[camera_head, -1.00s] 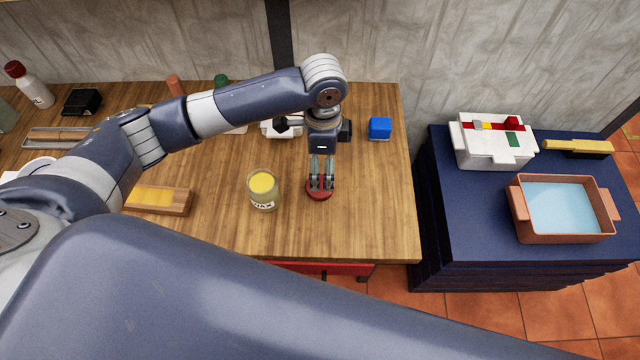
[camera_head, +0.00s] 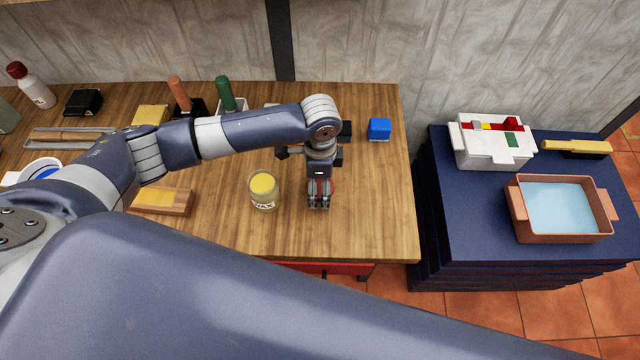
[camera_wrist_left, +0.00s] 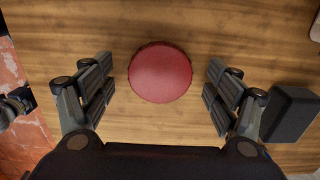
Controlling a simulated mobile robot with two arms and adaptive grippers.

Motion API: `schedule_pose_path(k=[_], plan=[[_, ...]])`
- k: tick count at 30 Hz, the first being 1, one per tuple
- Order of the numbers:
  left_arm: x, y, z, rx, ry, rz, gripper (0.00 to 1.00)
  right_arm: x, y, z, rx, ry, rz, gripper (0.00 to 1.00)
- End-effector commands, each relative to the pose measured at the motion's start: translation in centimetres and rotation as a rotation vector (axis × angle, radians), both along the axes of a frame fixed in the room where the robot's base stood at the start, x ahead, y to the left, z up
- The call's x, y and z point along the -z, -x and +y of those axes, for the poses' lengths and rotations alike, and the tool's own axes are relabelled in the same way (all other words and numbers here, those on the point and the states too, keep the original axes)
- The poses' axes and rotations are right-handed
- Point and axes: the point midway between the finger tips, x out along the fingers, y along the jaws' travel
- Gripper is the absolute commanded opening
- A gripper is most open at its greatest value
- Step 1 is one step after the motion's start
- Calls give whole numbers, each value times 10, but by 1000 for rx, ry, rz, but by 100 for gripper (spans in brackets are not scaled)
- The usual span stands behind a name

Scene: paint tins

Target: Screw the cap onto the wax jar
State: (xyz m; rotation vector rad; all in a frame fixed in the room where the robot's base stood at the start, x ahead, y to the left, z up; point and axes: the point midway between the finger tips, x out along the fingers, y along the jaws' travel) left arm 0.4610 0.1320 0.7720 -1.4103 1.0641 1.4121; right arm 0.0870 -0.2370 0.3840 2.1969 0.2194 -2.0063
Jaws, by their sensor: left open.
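The wax jar (camera_head: 264,192) is a clear glass jar with yellow wax and a WAX label, standing upright and uncapped on the wooden table. The cap is a round red disc lying flat on the table; it shows whole in the left wrist view (camera_wrist_left: 160,72), and only in part in the head view (camera_head: 320,185), behind the fingers. My left gripper (camera_head: 320,203) is open just to the right of the jar and points down over the cap. In the left wrist view its fingers (camera_wrist_left: 160,85) stand apart on both sides of the cap, not touching it.
A blue block (camera_head: 379,128) stands at the back right of the table. A wooden block with a yellow top (camera_head: 160,199) lies left of the jar. A dark block (camera_wrist_left: 290,113) is beside the right finger. The table's front right is clear.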

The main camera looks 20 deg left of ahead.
Motion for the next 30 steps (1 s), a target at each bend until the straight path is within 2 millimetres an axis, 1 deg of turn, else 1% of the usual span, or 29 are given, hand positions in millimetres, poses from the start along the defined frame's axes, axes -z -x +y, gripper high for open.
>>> schedule_pose_path(k=[8, 9, 12, 14, 15, 25, 30], plan=[[0, 0, 0, 0, 1, -1, 81, 0, -1, 0, 0, 0, -1, 77], [0, 0, 0, 0, 1, -1, 79, 0, -1, 0, 0, 0, -1, 77], [0, 0, 0, 0, 1, -1, 59, 0, -1, 0, 0, 0, -1, 77], [0, 0, 0, 0, 1, -1, 48, 0, -1, 0, 0, 0, -1, 77], [0, 0, 0, 0, 1, -1, 45, 0, -1, 0, 0, 0, -1, 77], [-1, 0, 0, 0, 1, -1, 44, 0, -1, 1, 1, -1, -1, 77], [-8, -1, 0, 0, 2, -3, 44, 1, -1, 2, 2, -3, -2, 77]])
